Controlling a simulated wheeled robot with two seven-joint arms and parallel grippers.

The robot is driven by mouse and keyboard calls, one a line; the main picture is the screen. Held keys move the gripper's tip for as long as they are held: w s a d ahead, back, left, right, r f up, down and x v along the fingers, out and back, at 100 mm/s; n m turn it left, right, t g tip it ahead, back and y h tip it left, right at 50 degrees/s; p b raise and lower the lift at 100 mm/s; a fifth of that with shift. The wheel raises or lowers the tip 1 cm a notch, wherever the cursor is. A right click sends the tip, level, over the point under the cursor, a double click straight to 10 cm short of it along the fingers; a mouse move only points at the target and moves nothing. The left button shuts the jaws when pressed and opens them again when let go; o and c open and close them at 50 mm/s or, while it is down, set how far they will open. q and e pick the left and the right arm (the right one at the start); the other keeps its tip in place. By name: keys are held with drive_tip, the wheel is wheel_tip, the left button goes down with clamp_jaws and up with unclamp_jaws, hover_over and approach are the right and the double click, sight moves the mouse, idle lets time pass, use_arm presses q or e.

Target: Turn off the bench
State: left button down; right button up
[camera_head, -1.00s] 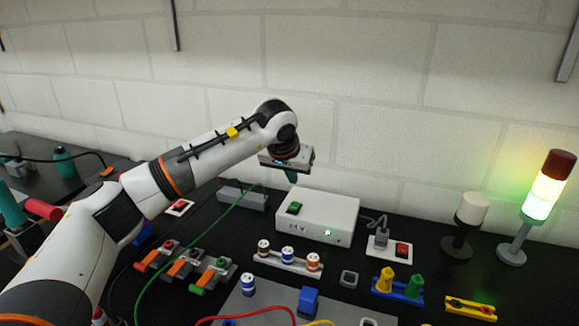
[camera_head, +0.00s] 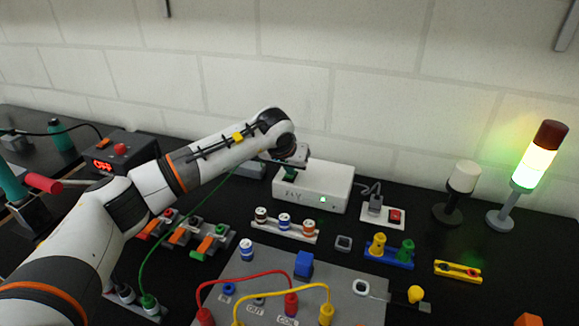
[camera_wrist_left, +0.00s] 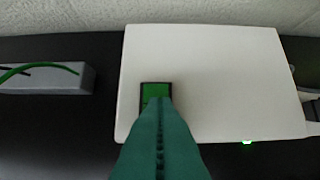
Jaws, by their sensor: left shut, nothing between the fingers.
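The white power box (camera_head: 328,187), which also shows in the wrist view (camera_wrist_left: 215,80), stands at the back of the bench with a lit green lamp (camera_head: 322,199) on its front. A green rocker switch (camera_wrist_left: 156,90) in a black frame is on its top. My left gripper (camera_wrist_left: 160,103) is shut and empty, its teal fingertips over the near part of the switch; I cannot tell whether they touch it. The signal tower (camera_head: 540,165) at the right glows green and yellow. My right gripper is not in view.
A socket plate with a red switch (camera_head: 395,215) is right of the box. A grey block (camera_wrist_left: 45,78) with a green cable is at its left. Terminals and a grey panel (camera_head: 345,295) with red and yellow leads lie in front. A wall is behind.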

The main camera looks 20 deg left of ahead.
use_arm(q)
drive_tip(key=shift+s+f+t+b, duration=0.1)
drive_tip(key=shift+f+t+b, duration=0.45)
drive_tip(key=shift+b, duration=0.7)
drive_tip(key=shift+s+r+p, duration=0.15)
drive_tip(key=shift+r+p, duration=0.15)
drive_tip(key=shift+p, duration=0.2)
drive_tip(key=shift+w+r, duration=0.3)
drive_tip(key=shift+w, duration=0.55)
